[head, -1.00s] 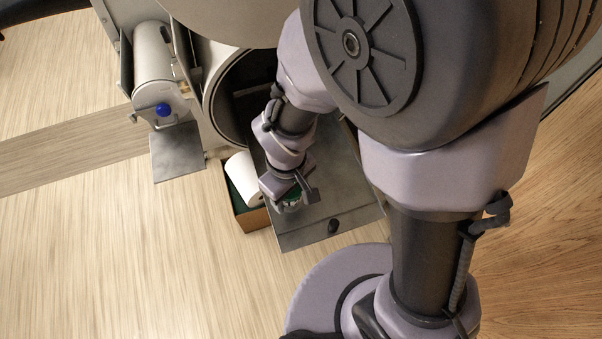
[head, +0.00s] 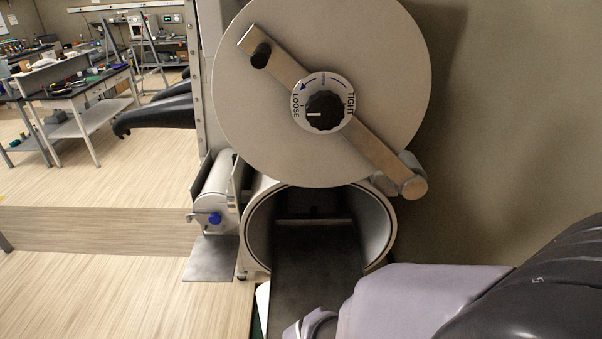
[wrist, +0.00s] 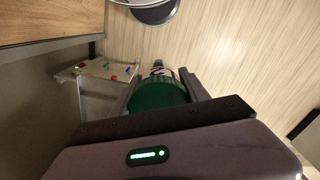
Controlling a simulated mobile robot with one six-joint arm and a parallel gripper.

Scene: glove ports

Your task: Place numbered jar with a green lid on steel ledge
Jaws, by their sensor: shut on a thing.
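In the wrist view my gripper (wrist: 158,88) is shut on a jar with a green lid (wrist: 158,96). The lid faces the camera, and a dark figure that looks like a 2 shows on the pale part of the jar beyond it. The rest of the jar is hidden by the fingers and lid. A flat grey steel ledge (head: 208,262) juts out under the small cylindrical port at the left. It looks bare.
The large round port (head: 254,230) is open, with a dark tray (head: 315,270) extending from it. Its round door (head: 240,120) stands above, with a LOOSE/TIGHT knob (head: 324,110). The small port (head: 215,197) has a blue knob (head: 215,219).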

